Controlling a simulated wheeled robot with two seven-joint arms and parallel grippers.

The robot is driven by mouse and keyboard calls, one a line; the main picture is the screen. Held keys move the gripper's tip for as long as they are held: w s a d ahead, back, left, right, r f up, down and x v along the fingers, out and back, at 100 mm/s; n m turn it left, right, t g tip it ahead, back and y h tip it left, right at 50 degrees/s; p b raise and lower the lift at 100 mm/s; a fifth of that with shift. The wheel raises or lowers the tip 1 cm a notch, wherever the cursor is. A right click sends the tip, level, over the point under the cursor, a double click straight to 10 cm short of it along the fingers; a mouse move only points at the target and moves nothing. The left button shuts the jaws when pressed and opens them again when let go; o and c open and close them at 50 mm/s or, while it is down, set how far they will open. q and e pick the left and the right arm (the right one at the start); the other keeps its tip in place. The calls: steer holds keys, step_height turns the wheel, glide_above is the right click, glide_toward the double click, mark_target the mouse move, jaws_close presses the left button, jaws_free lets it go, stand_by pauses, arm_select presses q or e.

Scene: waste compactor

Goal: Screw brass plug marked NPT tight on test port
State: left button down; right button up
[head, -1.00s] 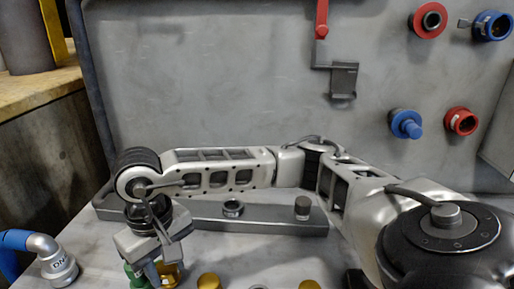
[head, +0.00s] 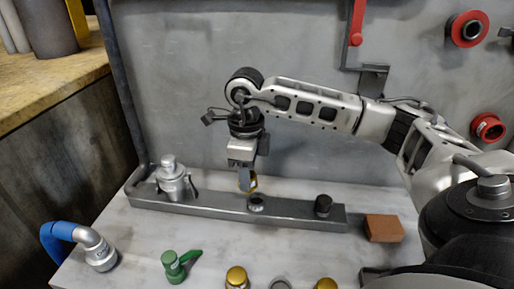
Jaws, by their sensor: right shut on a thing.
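My right gripper (head: 246,185) is shut on a brass-coloured piece (head: 253,183), mostly hidden by the fingers. It points down just above the middle port (head: 257,202), an open metal ring on the grey bar. I cannot tell whether the piece touches the port, and I see no marking on it. Two more brass plugs, one at the left (head: 236,278) and one at the right (head: 326,284), stand at the front of the bench. I cannot read any lettering on them. My left gripper is not in view.
The grey bar (head: 220,208) also carries a silver fitting (head: 173,180) at left and a dark cylinder (head: 323,206) at right. A green valve (head: 175,265), a blue hose with silver coupling (head: 100,252) and a reddish block (head: 383,228) lie around it. The grey panel stands behind.

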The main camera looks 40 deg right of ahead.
steer(key=d+r+m, duration=0.1)
steer(key=m, duration=0.1)
steer(key=d+m, duration=0.1)
steer(key=m, duration=0.1)
steer(key=shift+d+r+p, duration=0.1)
steer(key=shift+r+p, duration=0.25)
steer(key=shift+d+r+m, duration=0.1)
steer(key=shift+d+m, duration=0.25)
steer(key=shift+m, duration=0.55)
